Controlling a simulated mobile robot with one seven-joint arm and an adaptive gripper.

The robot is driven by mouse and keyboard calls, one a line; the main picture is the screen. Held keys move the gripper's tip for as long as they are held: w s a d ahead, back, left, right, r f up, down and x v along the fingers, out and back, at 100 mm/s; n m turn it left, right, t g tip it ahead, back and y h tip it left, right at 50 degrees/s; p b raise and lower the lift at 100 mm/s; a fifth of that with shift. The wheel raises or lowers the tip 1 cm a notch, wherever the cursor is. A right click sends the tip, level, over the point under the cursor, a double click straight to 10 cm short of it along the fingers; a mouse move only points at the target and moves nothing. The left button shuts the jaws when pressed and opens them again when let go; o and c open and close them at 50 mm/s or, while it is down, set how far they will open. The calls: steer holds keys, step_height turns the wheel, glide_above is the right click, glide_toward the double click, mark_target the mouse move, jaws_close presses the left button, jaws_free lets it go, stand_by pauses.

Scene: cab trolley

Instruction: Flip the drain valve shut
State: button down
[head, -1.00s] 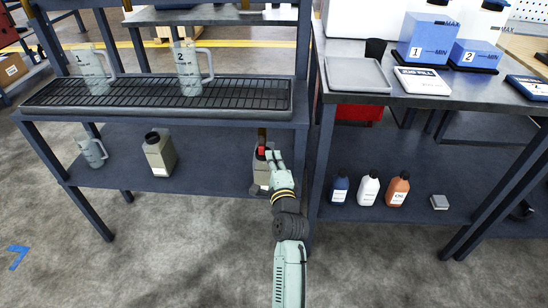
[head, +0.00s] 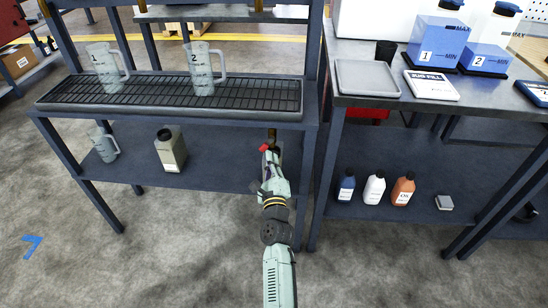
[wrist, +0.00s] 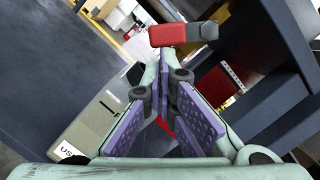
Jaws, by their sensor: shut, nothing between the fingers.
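The purple finger pads also show in the wrist view (wrist: 160,100). I cannot tell whether the fingers touch the handle. The valve body is mostly hidden behind my gripper.
A labelled beige container (wrist: 92,135) is left of the fingers in the wrist view. Jugs 1 (head: 105,68) and 2 (head: 201,68) stand on the drain grate. A table leg (head: 321,190) is close on my right.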

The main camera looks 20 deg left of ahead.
steer(key=a+m, duration=0.1)
steer(key=m, duration=0.2)
steer(key=a+r+m+t+h, duration=0.1)
steer(key=m, duration=0.2)
steer(key=s+a+m+h+p, duration=0.1)
steer(key=m, duration=0.2)
steer(key=shift+a+r+t, duration=0.15)
steer(key=shift+a+t, duration=0.15)
steer(key=shift+t, duration=0.1)
steer(key=shift+s, duration=0.1)
